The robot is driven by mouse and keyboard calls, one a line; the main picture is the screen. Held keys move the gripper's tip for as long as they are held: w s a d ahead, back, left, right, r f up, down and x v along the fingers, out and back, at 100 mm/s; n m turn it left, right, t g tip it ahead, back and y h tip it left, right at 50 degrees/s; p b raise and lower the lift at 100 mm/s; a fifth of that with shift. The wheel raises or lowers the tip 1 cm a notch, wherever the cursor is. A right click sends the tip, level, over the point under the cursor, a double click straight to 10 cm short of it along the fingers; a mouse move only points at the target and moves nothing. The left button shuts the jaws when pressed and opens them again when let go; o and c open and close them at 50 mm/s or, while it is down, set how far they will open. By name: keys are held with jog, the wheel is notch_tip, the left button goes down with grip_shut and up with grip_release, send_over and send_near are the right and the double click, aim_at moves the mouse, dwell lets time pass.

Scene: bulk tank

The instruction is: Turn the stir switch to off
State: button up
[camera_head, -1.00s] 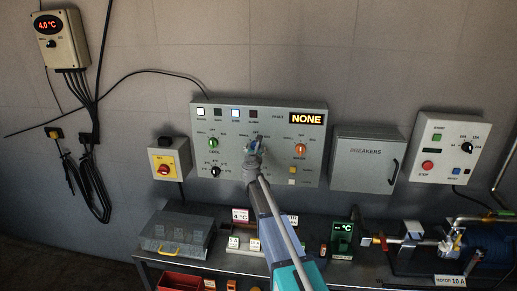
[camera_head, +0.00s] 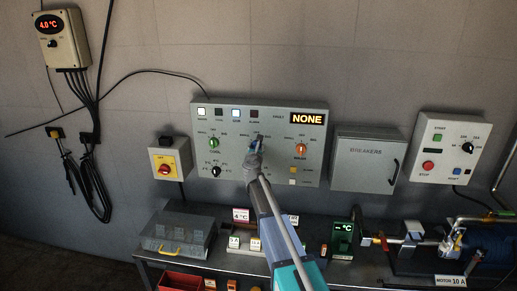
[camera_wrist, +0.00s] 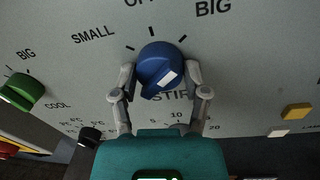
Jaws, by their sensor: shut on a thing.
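The stir switch is a blue round knob (camera_wrist: 160,65) with a raised grip and a white mark, above the word STIR. In the wrist view, the labels SMALL, OFF (partly cut off) and BIG run around its upper side, with black tick marks. The white mark lies on the lower right part of the knob; I cannot tell surely which label the knob points to. My gripper (camera_wrist: 162,82) is shut on the knob, one finger at each side. In the head view my gripper (camera_head: 256,150) reaches the middle of the grey control panel (camera_head: 316,155) and largely hides the knob.
A green COOL knob (camera_wrist: 22,91) is left of the stir knob, with a black temperature knob (camera_wrist: 90,136) below. A yellow button (camera_wrist: 296,112) is at the right. A bench (camera_head: 145,255) with several items stands below.

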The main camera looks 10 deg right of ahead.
jog(key=shift+d+n, duration=0.15)
jog(key=shift+n, duration=0.15)
jog(key=n, duration=0.3)
jog(key=shift+n+g+h+p, duration=0.3)
jog(key=shift+n+p, duration=0.05)
jog(key=shift+n, duration=0.05)
jog(key=n, duration=0.4)
jog(key=shift+n, duration=0.3)
jog(key=o, duration=1.1)
jog(key=shift+c, duration=0.2)
jog(key=shift+o, duration=0.5)
